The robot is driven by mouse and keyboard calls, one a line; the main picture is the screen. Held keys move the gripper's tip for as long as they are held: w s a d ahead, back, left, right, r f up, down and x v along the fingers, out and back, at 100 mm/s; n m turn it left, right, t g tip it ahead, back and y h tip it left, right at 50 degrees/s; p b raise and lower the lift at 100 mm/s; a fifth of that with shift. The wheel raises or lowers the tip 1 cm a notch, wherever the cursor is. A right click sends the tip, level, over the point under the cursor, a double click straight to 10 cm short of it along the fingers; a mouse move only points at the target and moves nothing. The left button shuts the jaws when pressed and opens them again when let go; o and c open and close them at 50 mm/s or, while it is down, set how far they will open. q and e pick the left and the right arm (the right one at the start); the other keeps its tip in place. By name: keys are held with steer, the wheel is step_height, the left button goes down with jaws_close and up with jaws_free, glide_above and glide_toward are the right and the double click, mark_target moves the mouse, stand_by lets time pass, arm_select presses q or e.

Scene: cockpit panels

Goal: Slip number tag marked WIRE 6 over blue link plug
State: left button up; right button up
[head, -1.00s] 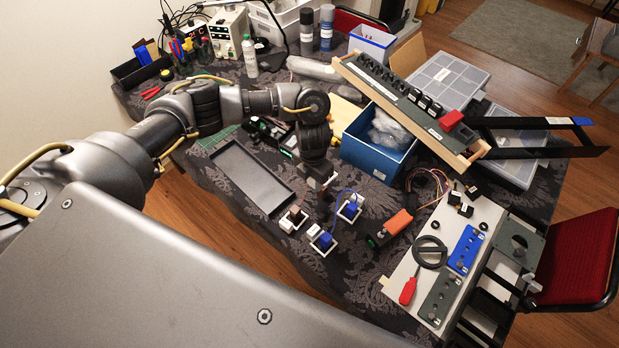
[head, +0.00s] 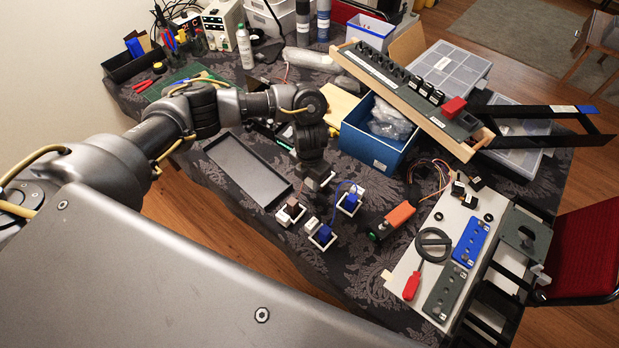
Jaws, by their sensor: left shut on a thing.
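My left gripper (head: 314,215) points down over the table, its fingers shut on a small pale piece (head: 312,224) that looks like a number tag; its marking is too small to read. A blue link plug (head: 325,234) in a white square frame stands just right of the fingertips. Another blue plug (head: 350,201) in a white frame stands farther back to the right, with a blue wire looping between the two. A brown plug (head: 292,208) and a white piece (head: 283,218) sit to the left. My right gripper is not in view.
A black tray (head: 247,170) lies left of the plugs. A blue box (head: 378,150) stands behind them. An orange-handled tool (head: 397,214) lies to the right. A light board (head: 405,272) with blue and grey panels is farther right. The cloth in front of the plugs is clear.

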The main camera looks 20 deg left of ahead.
arm_select(q)
steer(key=shift+f+b, duration=2.5)
steer(key=shift+f, duration=0.45)
steer(key=o, duration=1)
steer(key=shift+o, duration=0.2)
step_height(320, 180, up, 11)
steer(key=shift+f+p, duration=0.1)
steer(key=shift+p, duration=0.3)
